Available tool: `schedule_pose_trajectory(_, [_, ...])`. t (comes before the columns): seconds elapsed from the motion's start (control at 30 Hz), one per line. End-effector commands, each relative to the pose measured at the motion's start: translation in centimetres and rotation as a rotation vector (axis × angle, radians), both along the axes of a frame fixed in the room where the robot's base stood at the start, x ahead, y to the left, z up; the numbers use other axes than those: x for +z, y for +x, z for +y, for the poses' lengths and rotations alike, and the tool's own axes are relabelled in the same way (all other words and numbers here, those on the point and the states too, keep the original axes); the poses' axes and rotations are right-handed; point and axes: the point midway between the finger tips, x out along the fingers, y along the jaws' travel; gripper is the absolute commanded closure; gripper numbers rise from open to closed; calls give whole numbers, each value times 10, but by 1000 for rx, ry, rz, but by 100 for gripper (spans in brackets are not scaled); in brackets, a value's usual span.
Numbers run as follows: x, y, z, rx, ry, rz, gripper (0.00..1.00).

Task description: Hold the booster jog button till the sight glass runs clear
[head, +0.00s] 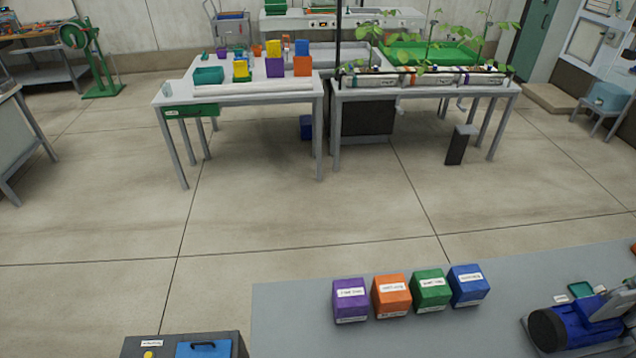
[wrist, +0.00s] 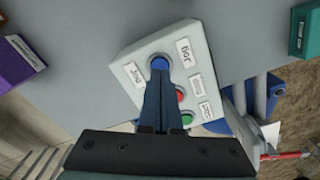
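A pale grey control box (wrist: 135,52) shows in the wrist view with a blue button (wrist: 159,63) near its upper end, between labels that seem to read "Jog". A red button (wrist: 180,94) and a green button (wrist: 187,118) sit farther down its face, partly behind my fingers. My gripper (wrist: 160,76) has its dark blue fingers together and empty, tips at the blue button's lower edge in the picture. I cannot tell whether they touch or press it. I cannot make out a sight glass in either view. My gripper and the control box do not show in the head view.
Purple (head: 351,301), orange (head: 391,296), green (head: 430,291) and blue (head: 468,286) labelled boxes stand on the grey bench (head: 285,310). A blue pump-like unit (head: 575,328) is at its right. Open floor lies beyond, before tables with bins and plants.

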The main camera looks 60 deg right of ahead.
Motion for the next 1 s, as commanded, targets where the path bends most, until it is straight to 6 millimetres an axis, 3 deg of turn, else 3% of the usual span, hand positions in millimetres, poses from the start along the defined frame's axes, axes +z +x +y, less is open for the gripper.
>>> schedule_pose_trajectory(0.53, [46,1,0,1,0,-1,100])
schedule_pose_trajectory(1.0, [46,0,0,0,0,-1,100])
